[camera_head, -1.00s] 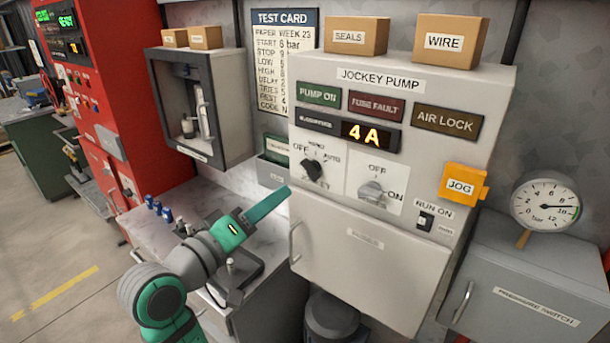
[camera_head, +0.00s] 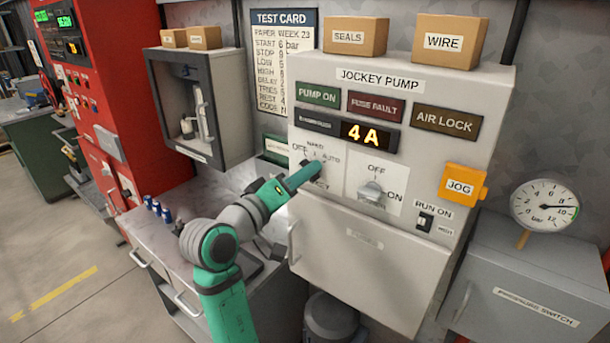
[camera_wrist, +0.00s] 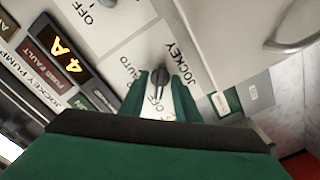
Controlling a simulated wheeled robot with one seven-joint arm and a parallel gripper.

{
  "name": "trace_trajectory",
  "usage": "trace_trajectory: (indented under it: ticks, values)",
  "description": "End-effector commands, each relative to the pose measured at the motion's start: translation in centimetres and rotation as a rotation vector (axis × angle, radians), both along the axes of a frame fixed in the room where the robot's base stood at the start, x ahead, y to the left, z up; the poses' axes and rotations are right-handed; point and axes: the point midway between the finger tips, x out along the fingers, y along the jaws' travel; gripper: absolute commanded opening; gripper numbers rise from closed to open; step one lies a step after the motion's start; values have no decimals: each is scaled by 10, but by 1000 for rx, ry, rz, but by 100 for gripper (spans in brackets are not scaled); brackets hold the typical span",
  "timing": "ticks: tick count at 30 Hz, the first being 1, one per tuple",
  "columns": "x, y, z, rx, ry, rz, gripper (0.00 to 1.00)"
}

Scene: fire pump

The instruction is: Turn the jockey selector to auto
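The jockey selector (camera_wrist: 159,80) is a dark knob on the grey jockey pump panel, with OFF, AUTO and another, unclear label around it. In the wrist view its pointer appears turned towards OFF. My gripper (camera_wrist: 160,77) has its two green fingers apart, one on each side of the knob. I cannot tell whether either finger touches it. In the head view my gripper (camera_head: 316,168) reaches the panel from the lower left and hides the knob.
An OFF/ON selector (camera_head: 373,191) sits just right of my gripper. The amber display (camera_head: 364,135) above reads 4 A. An orange JOG button (camera_head: 462,186) is further right. The panel's lower door (camera_head: 365,255) has a handle (camera_head: 293,242). A grey open-fronted cabinet (camera_head: 193,150) hangs at left.

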Motion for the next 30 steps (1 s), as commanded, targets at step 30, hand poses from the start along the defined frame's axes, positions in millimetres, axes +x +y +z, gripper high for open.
trace_trajectory:
  ticks: [30]
  values:
    - [1, 0, -1, 119, -83, 1, 0]
